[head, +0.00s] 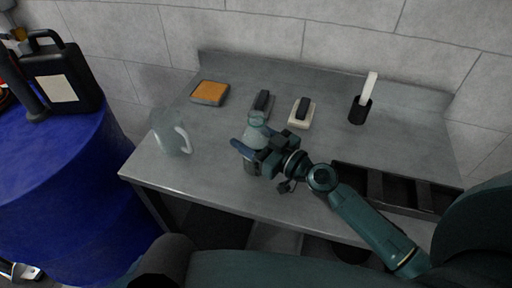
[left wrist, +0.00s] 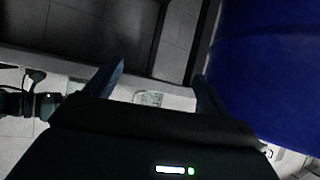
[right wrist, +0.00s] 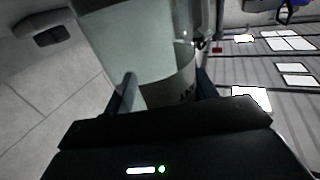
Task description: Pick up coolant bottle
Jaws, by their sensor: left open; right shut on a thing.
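The coolant bottle (head: 256,133), pale grey-green and translucent, is at the front middle of the grey bench. My right gripper (head: 250,152) is shut around its body. The gripper hides part of the bottle's lower body. I cannot tell whether its base touches the bench. In the right wrist view the bottle (right wrist: 150,40) stands between the two fingers, with dark lettering on a pale label low down. My left gripper (left wrist: 157,88) is open and empty, seen only in the left wrist view, with floor and bench structure beyond it.
A clear jug (head: 170,135) stands left on the bench (head: 205,175). Behind are an orange-topped sponge (head: 210,92), two brushes (head: 302,112) and a black holder with a white handle (head: 361,105). A dark divided tray (head: 400,190) lies right. A blue drum (head: 60,190) bears a black canister (head: 65,75).

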